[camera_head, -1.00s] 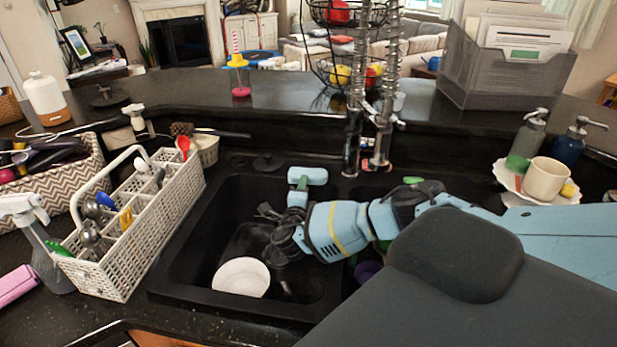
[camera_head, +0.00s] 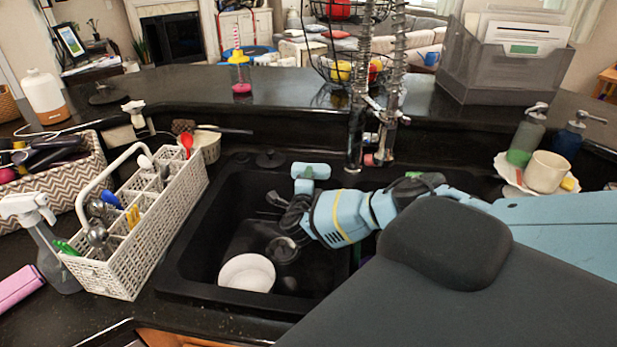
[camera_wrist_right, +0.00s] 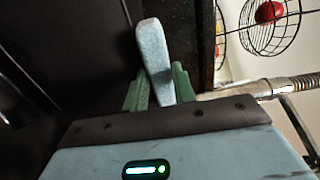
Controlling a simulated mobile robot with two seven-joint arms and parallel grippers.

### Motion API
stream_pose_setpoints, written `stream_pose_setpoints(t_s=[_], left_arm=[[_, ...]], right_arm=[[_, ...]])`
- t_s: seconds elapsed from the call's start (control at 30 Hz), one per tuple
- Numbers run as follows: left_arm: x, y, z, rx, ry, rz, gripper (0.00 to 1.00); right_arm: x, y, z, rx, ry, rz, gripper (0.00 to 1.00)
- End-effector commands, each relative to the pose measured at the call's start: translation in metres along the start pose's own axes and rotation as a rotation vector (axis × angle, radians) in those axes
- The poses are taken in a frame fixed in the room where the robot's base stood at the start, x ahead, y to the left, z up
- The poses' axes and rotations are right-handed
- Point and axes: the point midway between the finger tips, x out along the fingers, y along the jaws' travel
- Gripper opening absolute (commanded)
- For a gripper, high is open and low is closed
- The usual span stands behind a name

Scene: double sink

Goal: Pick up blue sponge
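The light blue sponge (camera_head: 311,171) is at the back of the left sink basin, by its rear edge, in the head view. My right gripper (camera_head: 303,187) meets it from below, with its fingers mostly hidden there. In the right wrist view the sponge (camera_wrist_right: 155,62) stands lengthwise between the two green fingers of my right gripper (camera_wrist_right: 158,88), which hold it from both sides. Its far end sticks out past the fingertips. My left gripper is not in view.
A white dish (camera_head: 246,272) lies in the black left basin (camera_head: 225,215). The metal faucet (camera_head: 357,125) rises just right of the sponge. A white utensil caddy (camera_head: 150,235) stands left of the sink. A plate with a cup (camera_head: 546,172) is at the right.

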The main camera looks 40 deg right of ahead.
Motion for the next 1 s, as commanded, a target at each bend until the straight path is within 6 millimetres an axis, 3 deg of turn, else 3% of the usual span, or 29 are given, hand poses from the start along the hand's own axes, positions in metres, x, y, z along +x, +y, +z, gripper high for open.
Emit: stream_pose_setpoints(t_s=[0.27, 0.6, 0.87, 1.0], left_arm=[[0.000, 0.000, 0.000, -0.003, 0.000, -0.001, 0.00], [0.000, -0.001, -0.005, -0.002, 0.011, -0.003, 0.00], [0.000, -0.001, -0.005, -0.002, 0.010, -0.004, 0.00], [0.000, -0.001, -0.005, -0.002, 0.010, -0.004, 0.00]], right_arm=[[0.000, 0.000, 0.000, 0.000, 0.000, 0.000, 0.04], [0.000, -0.026, 0.000, 0.003, 0.000, -0.001, 0.04], [0.000, -0.025, 0.000, 0.000, 0.000, 0.000, 0.04], [-0.010, -0.028, 0.000, 0.001, -0.002, 0.001, 0.03]])
